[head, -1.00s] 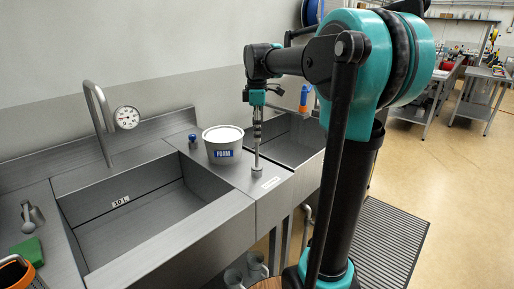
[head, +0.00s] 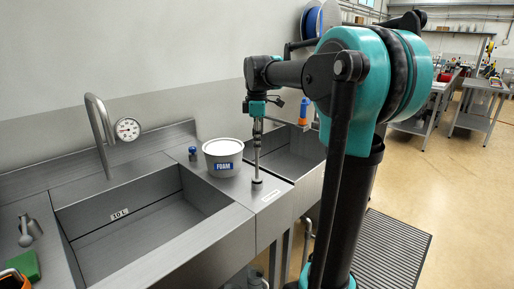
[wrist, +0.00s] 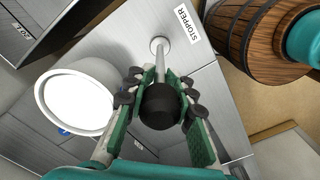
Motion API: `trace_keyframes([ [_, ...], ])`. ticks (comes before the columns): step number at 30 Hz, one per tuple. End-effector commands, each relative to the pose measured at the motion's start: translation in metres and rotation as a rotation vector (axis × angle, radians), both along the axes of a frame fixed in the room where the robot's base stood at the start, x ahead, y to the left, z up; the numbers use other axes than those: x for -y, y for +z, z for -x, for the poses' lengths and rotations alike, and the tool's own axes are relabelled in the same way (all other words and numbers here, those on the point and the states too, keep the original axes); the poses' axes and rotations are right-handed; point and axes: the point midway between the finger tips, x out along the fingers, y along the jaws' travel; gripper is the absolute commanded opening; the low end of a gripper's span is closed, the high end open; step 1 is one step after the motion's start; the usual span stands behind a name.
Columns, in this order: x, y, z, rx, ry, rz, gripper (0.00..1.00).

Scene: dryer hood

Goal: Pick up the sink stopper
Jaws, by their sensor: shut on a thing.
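The sink stopper (head: 257,165) is a thin upright metal rod with a round grey foot and a black knob (wrist: 160,106) on top. It stands beside the STOPPER label on the counter strip between two basins. Its foot (wrist: 159,44) appears to touch the counter; I cannot tell if there is a small gap. My gripper (head: 257,128) is above it, pointing down. In the wrist view my gripper's green-padded fingers (wrist: 161,84) are shut on the stopper from both sides near the knob. The exact contact is partly hidden by the knob.
A grey FOAM tub (head: 222,158) stands close to the left of the stopper, with a small blue knob (head: 193,153) beyond it. The STOPPER label (wrist: 180,26) lies flat. A wooden barrel (wrist: 262,40) shows at right. The large basin (head: 140,225) looks empty.

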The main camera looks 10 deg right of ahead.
Motion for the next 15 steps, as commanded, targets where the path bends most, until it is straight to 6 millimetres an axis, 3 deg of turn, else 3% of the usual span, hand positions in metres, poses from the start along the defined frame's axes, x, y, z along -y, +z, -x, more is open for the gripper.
trace_keyframes([
  [8,0.000,0.042,0.000,0.000,0.000,0.000,0.00],
  [15,0.000,0.109,0.000,0.000,0.000,0.000,0.00],
])
